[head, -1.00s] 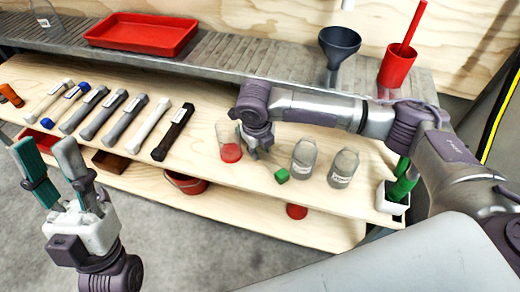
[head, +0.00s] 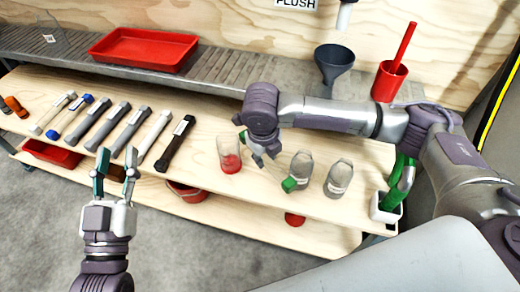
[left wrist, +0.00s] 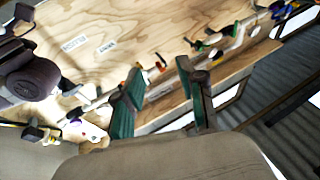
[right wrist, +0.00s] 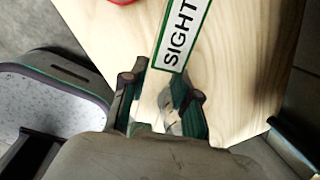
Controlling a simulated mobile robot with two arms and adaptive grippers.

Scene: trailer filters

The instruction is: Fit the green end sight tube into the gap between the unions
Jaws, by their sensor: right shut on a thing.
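My right gripper (head: 262,158) is above the shelf board, near the clear bottles, with its fingers pointing down. It is shut on the sight tube, whose green end (head: 289,184) shows just beyond the fingers in the head view. In the right wrist view a green-edged label reading "SIGHT" (right wrist: 184,32) lies beyond the fingertips (right wrist: 160,85), and a glassy part shows between them. Most of the tube is hidden or hard to make out. My left gripper (head: 117,163) is open and empty in front of the board's left part. I cannot pick out the unions in any view.
Several capped tubes (head: 118,127) lie on the board (head: 225,195). A red tray (head: 143,50), a funnel (head: 334,62) and a red cup (head: 389,82) are on the bench behind.

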